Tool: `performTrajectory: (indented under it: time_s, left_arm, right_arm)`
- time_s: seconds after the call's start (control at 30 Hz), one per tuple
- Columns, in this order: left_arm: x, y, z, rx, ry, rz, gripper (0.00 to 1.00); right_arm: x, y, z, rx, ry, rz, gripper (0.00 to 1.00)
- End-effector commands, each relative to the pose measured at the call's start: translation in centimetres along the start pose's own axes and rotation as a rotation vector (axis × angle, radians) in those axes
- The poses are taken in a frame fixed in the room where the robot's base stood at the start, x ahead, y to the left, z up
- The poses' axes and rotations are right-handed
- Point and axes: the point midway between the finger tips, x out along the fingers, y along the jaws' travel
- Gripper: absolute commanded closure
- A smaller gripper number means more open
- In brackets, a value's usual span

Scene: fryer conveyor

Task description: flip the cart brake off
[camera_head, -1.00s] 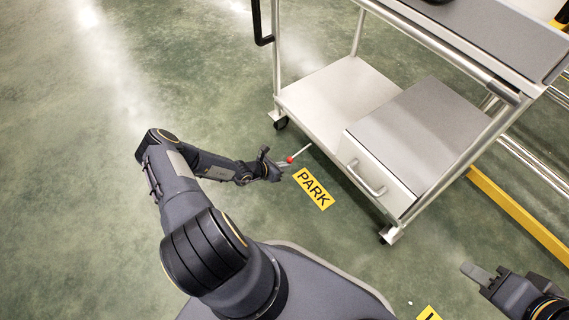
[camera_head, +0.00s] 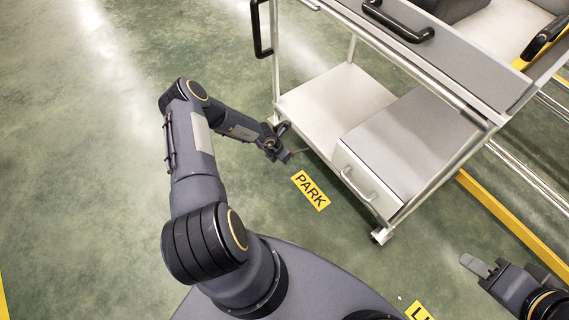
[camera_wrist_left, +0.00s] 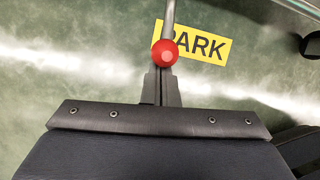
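The brake lever shows in the left wrist view as a thin grey rod with a red ball knob (camera_wrist_left: 165,52) on its end. My left gripper (camera_wrist_left: 162,80) has its two fingers close together just below the knob in that picture; whether they touch it I cannot tell. In the head view my left gripper (camera_head: 287,157) is low beside the cart (camera_head: 322,98), and it mostly hides the knob. A thin piece of the lever (camera_head: 301,151) shows between gripper and cart. My right gripper (camera_head: 478,266) is at the lower right, away from the cart, with its finger gap unclear.
A yellow PARK label (camera_head: 311,190) lies on the green floor beside the lever. Another yellow label (camera_head: 418,311) is partly cut off at the bottom. A drawer box (camera_head: 367,184) sits on the cart's lower shelf. A yellow rail (camera_head: 510,216) runs behind the cart.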

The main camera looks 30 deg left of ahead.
Motion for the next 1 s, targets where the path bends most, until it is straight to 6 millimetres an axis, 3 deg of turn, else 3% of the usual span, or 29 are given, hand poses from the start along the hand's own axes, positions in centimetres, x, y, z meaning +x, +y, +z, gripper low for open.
performTrajectory:
  time_s: [0.03, 0.3, 1.0]
  left_arm:
    - [0.1, 0.0, 0.1, 0.002, 0.017, 0.003, 1.0]
    - [-1.6, -0.4, 1.1, 0.0, 0.043, 0.003, 1.0]
    - [-1.7, -0.5, 1.7, 0.002, 0.033, 0.002, 1.0]
  right_arm:
    - [0.9, 0.4, 0.5, 0.0, 0.0, 0.0, 0.64]
    - [0.3, 0.1, 0.1, 0.0, 0.001, 0.0, 0.64]
    - [0.2, 0.1, 0.1, 0.0, 0.001, 0.0, 0.64]
